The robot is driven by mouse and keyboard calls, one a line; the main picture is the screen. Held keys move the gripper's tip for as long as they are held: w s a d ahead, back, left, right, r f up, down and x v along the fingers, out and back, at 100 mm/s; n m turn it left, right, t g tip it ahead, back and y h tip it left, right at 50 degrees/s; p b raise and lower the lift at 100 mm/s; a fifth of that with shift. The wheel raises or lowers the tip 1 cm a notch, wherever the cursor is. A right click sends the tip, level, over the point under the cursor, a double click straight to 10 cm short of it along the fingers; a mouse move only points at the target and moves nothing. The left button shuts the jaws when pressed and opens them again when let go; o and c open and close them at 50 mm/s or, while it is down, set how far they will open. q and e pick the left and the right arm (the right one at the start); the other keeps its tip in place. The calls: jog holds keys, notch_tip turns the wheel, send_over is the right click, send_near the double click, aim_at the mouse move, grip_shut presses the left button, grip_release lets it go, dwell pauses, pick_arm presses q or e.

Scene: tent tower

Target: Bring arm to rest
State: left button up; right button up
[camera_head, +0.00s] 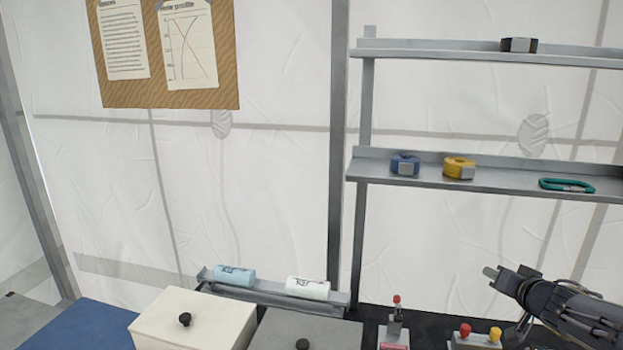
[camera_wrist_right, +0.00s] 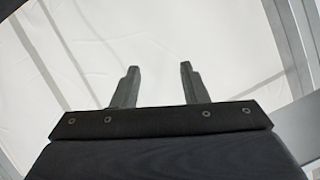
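My right gripper (camera_head: 492,279) comes in from the right edge in the head view, in front of the white tent wall and below the shelves. In the right wrist view its two fingers (camera_wrist_right: 157,82) stand apart with nothing between them, so it is open and empty. Only white tent fabric and grey frame poles show beyond the fingers. My left gripper and left arm are not in view.
A shelf rack (camera_head: 450,175) holds a blue roll (camera_head: 405,164), a yellow roll (camera_head: 458,168) and a green carabiner (camera_head: 567,185). Below stand a white lidded box (camera_head: 195,325), a grey lidded box (camera_head: 305,332), two cylinders on a rack, and red and yellow knobs (camera_head: 479,334) near my right arm.

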jog(key=s+a+m+g+h+b, duration=0.1)
jog(key=s+a+m+g, duration=0.2)
jog(key=s, duration=1.3)
jog(key=s+a+f+n+g+y, duration=0.2)
jog(key=s+a+f+n+y, duration=0.1)
jog(key=s+a, duration=0.6)
jog(key=s+a+f+n+g+y+b, duration=0.1)
jog(key=s+a+f+n, duration=0.3)
jog(key=s+a, duration=0.6)
jog(key=shift+s+f+g+y, duration=0.4)
jog(key=shift+f+g+y, duration=0.05)
jog(key=shift+g+y, duration=0.45)
